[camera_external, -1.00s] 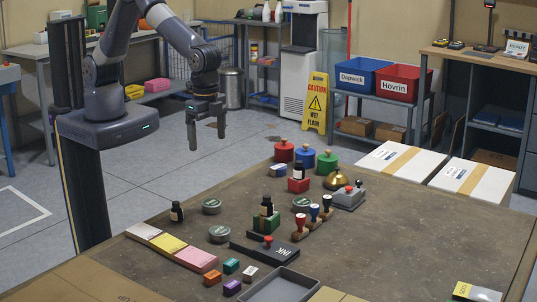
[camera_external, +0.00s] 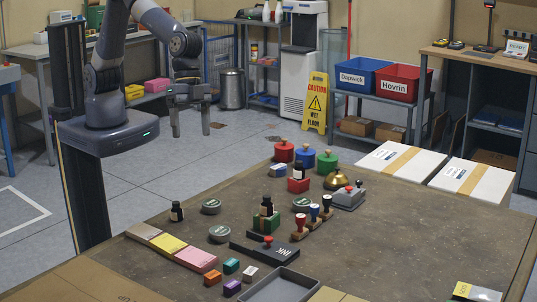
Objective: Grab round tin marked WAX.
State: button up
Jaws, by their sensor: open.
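Three similar low round tins with grey-green lids stand on the brown table: one at the left (camera_external: 211,206), one nearer the front (camera_external: 219,234), and one further right (camera_external: 301,203). Their lettering is too small to read, so I cannot tell which is marked WAX. My gripper (camera_external: 191,130) is open and empty, fingers pointing down. In the picture it is above and left of the tins, well apart from them.
A dark bottle (camera_external: 177,212) stands left of the left tin. Coloured pads (camera_external: 172,245) line the left edge. The table's right side is mostly clear.

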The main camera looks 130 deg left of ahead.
jog(key=d+r+t+h+b, duration=0.2)
jog(key=d+r+t+b, duration=0.2)
jog(key=d+t+b, duration=0.25)
jog(key=s+a+f+n+t+y+b, duration=0.35)
jog(key=s+a+n+y+b, duration=0.25)
jog(key=s+a+y, duration=0.45)
send_near(211, 202)
jog(key=r, duration=0.2)
jog(key=shift+a+r+g+h, duration=0.35)
jog(key=shift+g, duration=0.05)
jog(key=shift+f, duration=0.3)
jog(key=shift+w+a+f, duration=0.1)
jog(key=shift+f, duration=0.1)
jog(key=x, duration=0.5)
jog(key=shift+w+f, duration=0.1)
jog(key=shift+d+f+p+x, duration=0.1)
jog(key=shift+p+x, duration=0.1)
jog(key=shift+x, duration=0.7)
jog(key=shift+d+f+p+x, duration=0.1)
jog(key=shift+p+x, duration=0.15)
jog(key=shift+x, duration=0.6)
jog(key=shift+d+f+p+x, duration=0.15)
jog(key=shift+p+x, duration=0.05)
jog(key=shift+x, duration=0.7)
